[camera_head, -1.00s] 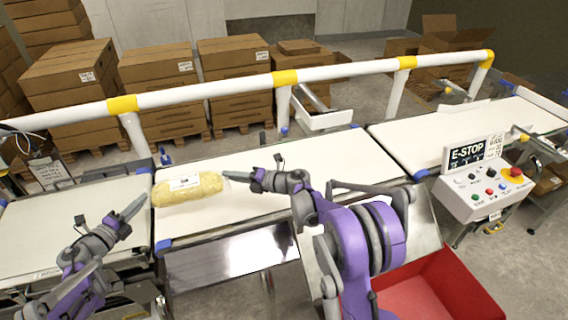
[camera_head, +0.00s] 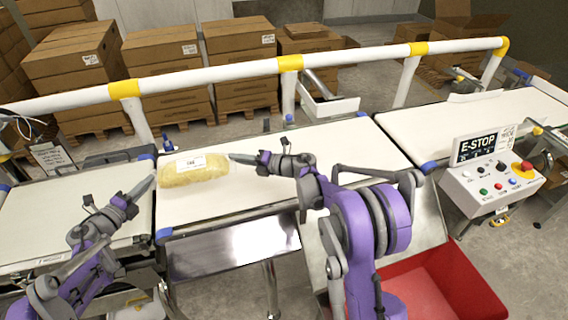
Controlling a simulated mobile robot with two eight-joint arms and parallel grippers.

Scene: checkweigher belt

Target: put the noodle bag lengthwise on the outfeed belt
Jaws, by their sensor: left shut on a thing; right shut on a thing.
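The noodle bag (camera_head: 195,175), a yellowish bag with a white label, is at the left end of the middle white belt (camera_head: 290,165), its long side running roughly left to right. Whether it rests on the belt or is held just above cannot be told. My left gripper (camera_head: 150,184) is shut at the bag's left end. My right gripper (camera_head: 234,157) is shut at its right end. The fingertips' exact hold on the bag is too small to make out. Which belt is the outfeed is not marked in view.
A left belt (camera_head: 60,215) and a right belt (camera_head: 450,125) flank the middle one. A white rail with yellow joints (camera_head: 205,77) runs behind. An E-STOP control box (camera_head: 490,185) stands at right. A red bin (camera_head: 440,285) is in front. Stacked cartons (camera_head: 165,65) stand beyond the rail.

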